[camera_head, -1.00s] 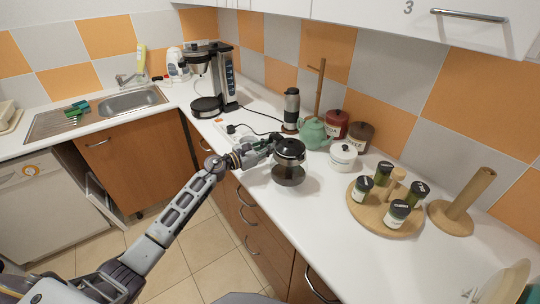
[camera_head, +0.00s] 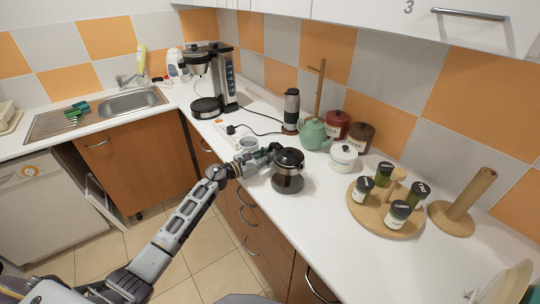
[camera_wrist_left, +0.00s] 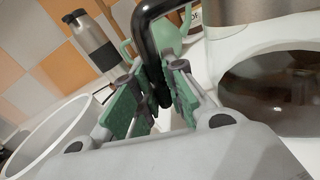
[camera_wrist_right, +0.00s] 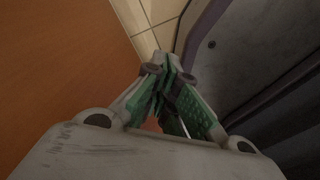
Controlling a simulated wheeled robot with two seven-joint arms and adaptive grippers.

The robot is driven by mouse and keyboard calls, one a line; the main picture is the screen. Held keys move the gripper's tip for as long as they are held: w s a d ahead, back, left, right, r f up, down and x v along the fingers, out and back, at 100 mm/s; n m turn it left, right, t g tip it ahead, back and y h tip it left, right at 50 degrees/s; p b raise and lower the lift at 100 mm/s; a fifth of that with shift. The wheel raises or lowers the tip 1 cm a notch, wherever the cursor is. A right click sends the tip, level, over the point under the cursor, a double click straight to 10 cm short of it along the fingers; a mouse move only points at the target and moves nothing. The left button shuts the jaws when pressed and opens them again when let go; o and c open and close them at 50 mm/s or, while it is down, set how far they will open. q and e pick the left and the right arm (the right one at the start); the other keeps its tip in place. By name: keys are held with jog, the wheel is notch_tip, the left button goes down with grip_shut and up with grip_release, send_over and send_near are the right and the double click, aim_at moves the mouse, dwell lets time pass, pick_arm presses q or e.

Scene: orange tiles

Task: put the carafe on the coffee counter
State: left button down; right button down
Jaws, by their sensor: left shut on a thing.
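The glass carafe (camera_head: 288,183) has a dark lid, a metal band and dark coffee inside. It is upright on or just above the white coffee counter (camera_head: 320,222); I cannot tell whether its base touches. My left gripper (camera_head: 274,151) is at its back left, shut on the black handle. The left wrist view shows the handle (camera_wrist_left: 148,40) between the green pads of the left gripper (camera_wrist_left: 163,85), with the glass at the right. My right gripper (camera_wrist_right: 164,75) is shut and empty, low beside an orange-brown panel, and out of the head view.
A white cup (camera_head: 247,145) stands close beside my left gripper. A green teapot (camera_head: 313,133), a white pot (camera_head: 343,158) and a round wooden board (camera_head: 385,218) with spice jars stand to the right. The coffee maker (camera_head: 212,80) is farther back. The counter in front is clear.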

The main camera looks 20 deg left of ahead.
jog(key=shift+s+f, duration=0.15)
jog(key=shift+s, duration=0.1)
pick_arm(q)
jog(key=c, duration=1.5)
grip_release()
pick_arm(e)
jog(key=shift+s, duration=0.3)
pick_arm(q)
jog(key=shift+o, duration=0.2)
pick_arm(e)
jog(key=shift+w, duration=0.15)
